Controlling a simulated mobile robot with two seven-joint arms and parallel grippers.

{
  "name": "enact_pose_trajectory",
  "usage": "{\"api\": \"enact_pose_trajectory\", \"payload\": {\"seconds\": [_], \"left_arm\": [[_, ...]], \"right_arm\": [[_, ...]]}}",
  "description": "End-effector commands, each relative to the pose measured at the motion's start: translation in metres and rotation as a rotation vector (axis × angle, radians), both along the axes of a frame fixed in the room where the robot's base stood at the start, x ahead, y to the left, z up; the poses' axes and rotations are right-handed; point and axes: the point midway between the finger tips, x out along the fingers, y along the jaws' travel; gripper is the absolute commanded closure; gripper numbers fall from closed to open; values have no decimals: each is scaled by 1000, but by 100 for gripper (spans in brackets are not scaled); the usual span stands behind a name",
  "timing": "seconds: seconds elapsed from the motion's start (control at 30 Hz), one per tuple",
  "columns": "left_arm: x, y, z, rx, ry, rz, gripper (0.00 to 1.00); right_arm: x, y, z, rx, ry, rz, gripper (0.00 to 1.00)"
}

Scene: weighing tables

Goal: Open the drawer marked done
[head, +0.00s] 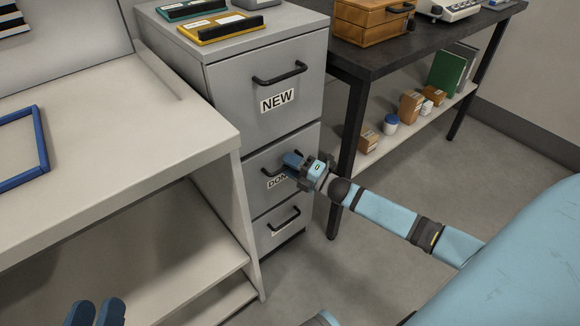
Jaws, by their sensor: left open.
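The grey cabinet (222,118) has three stacked drawers with black bar handles. The middle drawer (256,163), its label partly hidden but starting "DO", looks closed, its front in line with the others. My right gripper (292,160) is at the right part of the middle handle (268,172), and covers part of the handle and label. Whether its fingers are closed around the bar cannot be made out. My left gripper (95,313) shows only its two blue fingertips at the bottom left edge, apart, empty and away from the cabinet.
The top drawer (304,78) is marked "NEW"; the bottom drawer (263,226) is closed. A white table (130,130) with a blue frame (45,140) stands close on the left. A dark table (395,62) with a lower shelf stands right. Floor in front of the cabinet is clear.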

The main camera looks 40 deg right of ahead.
Motion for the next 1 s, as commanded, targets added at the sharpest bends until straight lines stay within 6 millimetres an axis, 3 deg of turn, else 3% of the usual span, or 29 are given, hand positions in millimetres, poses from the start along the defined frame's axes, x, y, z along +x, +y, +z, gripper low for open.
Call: {"api": "enact_pose_trajectory", "payload": {"seconds": [0.27,0.43,0.77,1.0], "left_arm": [[0,0,0,0,1,0,57],[0,0,0,0,1,-1,57],[0,0,4,-1,-4,1,57],[-1,2,30,-40,-68,26,57]], "right_arm": [[1,1,0,0,1,0,63],[1,1,0,1,0,0,100],[-4,0,1,2,1,0,100],[-37,-2,3,4,6,0,100]]}}
